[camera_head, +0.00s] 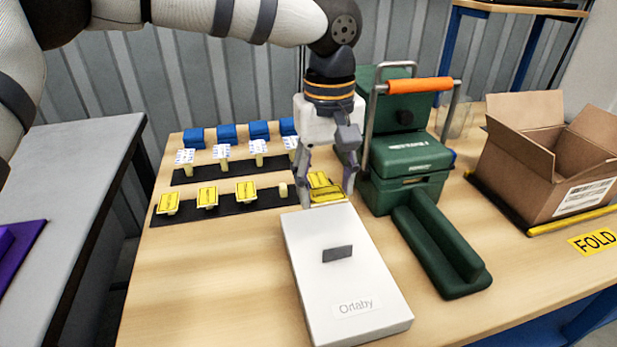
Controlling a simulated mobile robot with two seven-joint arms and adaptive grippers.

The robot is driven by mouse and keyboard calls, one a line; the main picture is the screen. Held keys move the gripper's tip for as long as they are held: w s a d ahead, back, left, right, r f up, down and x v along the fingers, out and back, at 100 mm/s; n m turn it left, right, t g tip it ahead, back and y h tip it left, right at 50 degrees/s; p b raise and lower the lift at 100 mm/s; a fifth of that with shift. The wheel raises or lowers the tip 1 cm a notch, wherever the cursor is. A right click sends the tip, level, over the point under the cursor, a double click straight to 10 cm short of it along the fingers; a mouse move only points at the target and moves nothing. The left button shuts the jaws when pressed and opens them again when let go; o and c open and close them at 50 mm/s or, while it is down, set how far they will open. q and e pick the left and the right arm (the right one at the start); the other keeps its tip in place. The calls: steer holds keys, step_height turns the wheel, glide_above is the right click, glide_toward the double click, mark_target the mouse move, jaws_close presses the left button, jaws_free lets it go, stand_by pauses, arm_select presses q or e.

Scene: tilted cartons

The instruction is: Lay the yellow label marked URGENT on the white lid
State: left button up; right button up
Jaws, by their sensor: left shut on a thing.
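My left gripper (328,197) points down at the far edge of the white lid (320,228) and is shut on a yellow label (323,186). The label looks slightly tilted between the fingers; its print is too small to read. Whether it touches the lid cannot be told. The lid has a small grey block (337,254) on it and the word "Ortaby" near its front edge. My right gripper is not in view.
More yellow labels (207,197) stand on a black strip left of the gripper, beside one bare stand (283,189). White labels (222,152) and blue blocks (227,133) stand behind. A green case (410,160) with an orange handle is close right. An open carton (520,170) is far right.

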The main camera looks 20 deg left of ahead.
mark_target(325, 229)
arm_select(q)
steer(key=shift+w+f+b, duration=0.15)
steer(key=shift+f+b, duration=0.65)
steer(key=shift+f, duration=2.65)
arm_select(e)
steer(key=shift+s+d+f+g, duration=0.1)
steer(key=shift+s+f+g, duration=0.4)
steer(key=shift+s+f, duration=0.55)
arm_select(q)
steer(key=shift+f, duration=0.4)
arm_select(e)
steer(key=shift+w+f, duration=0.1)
arm_select(q)
steer(key=o, duration=0.7)
steer(key=shift+o, duration=0.7)
steer(key=o, duration=0.5)
steer(key=shift+c, duration=0.2)
